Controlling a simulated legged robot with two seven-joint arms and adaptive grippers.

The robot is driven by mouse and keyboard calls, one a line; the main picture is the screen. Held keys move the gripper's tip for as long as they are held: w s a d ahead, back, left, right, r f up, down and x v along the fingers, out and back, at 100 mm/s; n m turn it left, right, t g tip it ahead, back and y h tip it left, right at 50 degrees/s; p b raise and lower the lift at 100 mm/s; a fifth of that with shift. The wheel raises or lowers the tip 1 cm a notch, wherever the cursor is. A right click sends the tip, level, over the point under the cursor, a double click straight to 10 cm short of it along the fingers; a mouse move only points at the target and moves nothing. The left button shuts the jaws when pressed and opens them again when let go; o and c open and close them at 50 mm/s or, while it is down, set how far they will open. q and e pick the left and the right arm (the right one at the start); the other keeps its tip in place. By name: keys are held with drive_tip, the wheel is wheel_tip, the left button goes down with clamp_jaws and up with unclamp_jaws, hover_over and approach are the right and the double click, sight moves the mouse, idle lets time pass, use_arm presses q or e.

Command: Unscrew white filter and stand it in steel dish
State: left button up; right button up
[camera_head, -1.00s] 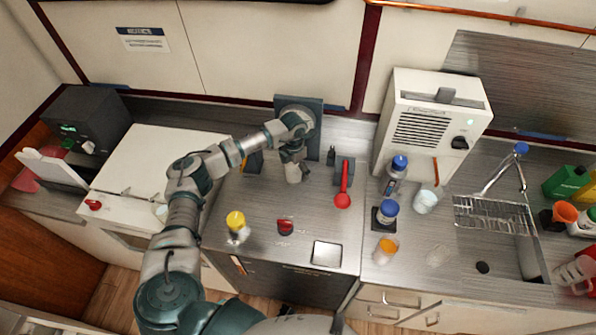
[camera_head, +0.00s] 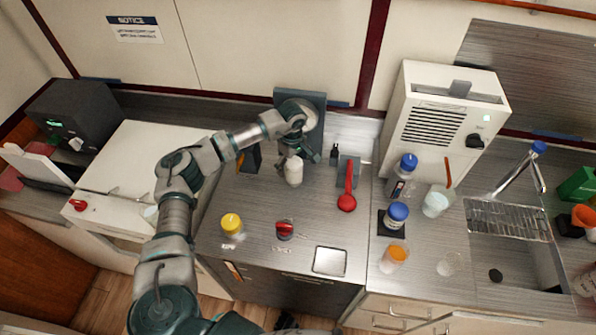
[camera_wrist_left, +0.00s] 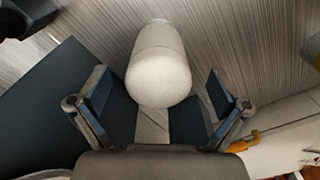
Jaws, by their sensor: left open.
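The white filter (camera_head: 294,172) is a pale cylinder below the dark wall plate (camera_head: 314,101). In the left wrist view the filter (camera_wrist_left: 158,72) is seen rounded end first, in the gap between my open left fingers. My left gripper (camera_head: 291,157) is at the filter's upper part in the head view and partly covers it. I cannot tell whether the fingers touch it or whether it is still threaded on. The steel dish (camera_head: 330,260), shallow and square, lies empty near the counter's front edge. My right gripper is not in view.
A red-handled tool (camera_head: 347,190) stands right of the filter. A yellow-lidded jar (camera_head: 231,224) and a red knob-like item (camera_head: 284,230) are left of the dish. Blue-lidded bottles (camera_head: 396,213) stand farther right. The counter between filter and dish is mostly clear.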

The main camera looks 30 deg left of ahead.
use_arm(q)
drive_tip(key=shift+a+f, duration=0.25)
drive_tip(key=shift+a, duration=0.7)
drive_tip(key=shift+w+d+r, duration=0.1)
drive_tip(key=shift+d+r, duration=0.05)
drive_tip(key=shift+d, duration=1.05)
drive_tip(key=shift+d+r, duration=0.1)
drive_tip(key=shift+d, duration=0.3)
drive_tip(key=shift+c, duration=0.8)
drive_tip(key=shift+a, duration=0.15)
drive_tip(key=c, duration=0.4)
drive_tip(key=shift+a, duration=0.55)
drive_tip(key=c, duration=0.8)
drive_tip(key=shift+a, duration=0.1)
drive_tip(key=shift+c, duration=1.2)
drive_tip(key=shift+n, duration=0.3)
drive_tip(key=shift+d+n+p, duration=0.3)
drive_tip(key=shift+n+p, duration=0.25)
drive_tip(key=shift+n, duration=0.55)
drive_tip(key=shift+d+n, duration=0.1)
drive_tip(key=shift+n, duration=0.4)
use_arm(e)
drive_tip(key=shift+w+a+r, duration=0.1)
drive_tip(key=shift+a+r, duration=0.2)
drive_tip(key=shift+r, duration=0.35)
use_arm(q)
drive_tip(key=shift+a, duration=0.2)
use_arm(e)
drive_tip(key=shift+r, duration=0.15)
